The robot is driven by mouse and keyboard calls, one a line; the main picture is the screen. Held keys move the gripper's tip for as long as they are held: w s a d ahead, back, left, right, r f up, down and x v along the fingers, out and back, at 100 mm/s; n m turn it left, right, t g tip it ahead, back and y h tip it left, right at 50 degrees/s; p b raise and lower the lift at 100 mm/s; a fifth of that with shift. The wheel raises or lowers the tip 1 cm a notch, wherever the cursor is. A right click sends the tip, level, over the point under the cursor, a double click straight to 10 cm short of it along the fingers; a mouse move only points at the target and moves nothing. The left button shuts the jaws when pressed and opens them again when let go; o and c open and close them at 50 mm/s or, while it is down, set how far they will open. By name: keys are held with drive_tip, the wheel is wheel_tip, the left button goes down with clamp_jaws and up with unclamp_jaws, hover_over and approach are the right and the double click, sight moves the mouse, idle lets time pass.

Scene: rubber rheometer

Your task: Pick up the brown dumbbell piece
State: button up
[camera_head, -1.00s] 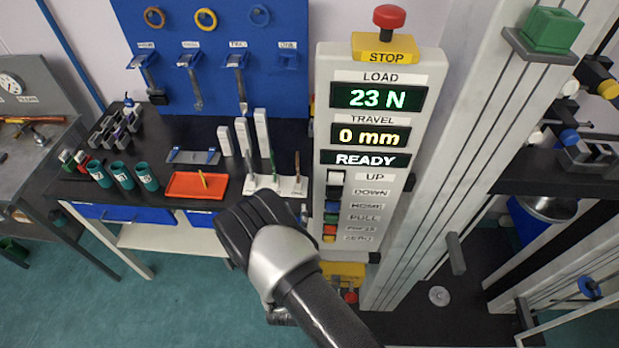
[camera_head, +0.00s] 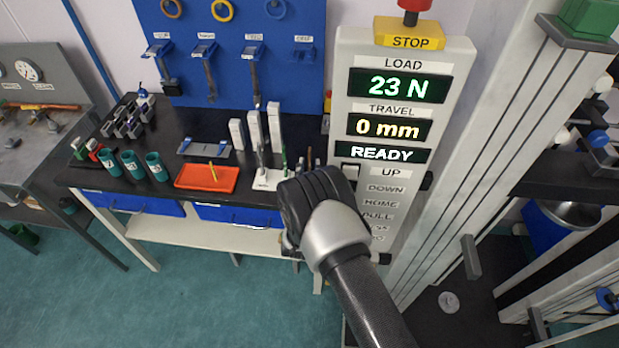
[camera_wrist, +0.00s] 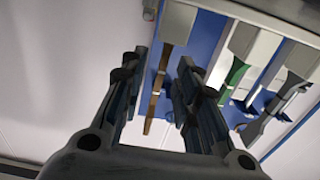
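The brown dumbbell piece (camera_wrist: 154,98) shows in the wrist view as a narrow upright strip. It stands between the two fingers of my gripper (camera_wrist: 158,78), with gaps visible on both sides. My gripper is open. In the head view the back of my gripper (camera_head: 318,200) covers the right part of the white specimen rack (camera_head: 266,182) and hides its fingertips. A green dumbbell piece (camera_wrist: 234,76) and a dark grey one (camera_wrist: 284,92) are to the right in the wrist view.
The rheometer's display panel (camera_head: 402,85) stands close to the right of my gripper. On the black bench are an orange tray (camera_head: 222,185), teal cups (camera_head: 132,164) and white upright blocks (camera_head: 255,130). Blue drawers (camera_head: 238,214) sit under the bench top.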

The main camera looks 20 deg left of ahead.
drive_tip(key=shift+w+a, duration=0.1)
drive_tip(key=shift+w, duration=0.55)
drive_tip(key=shift+c, duration=0.5)
clamp_jaws()
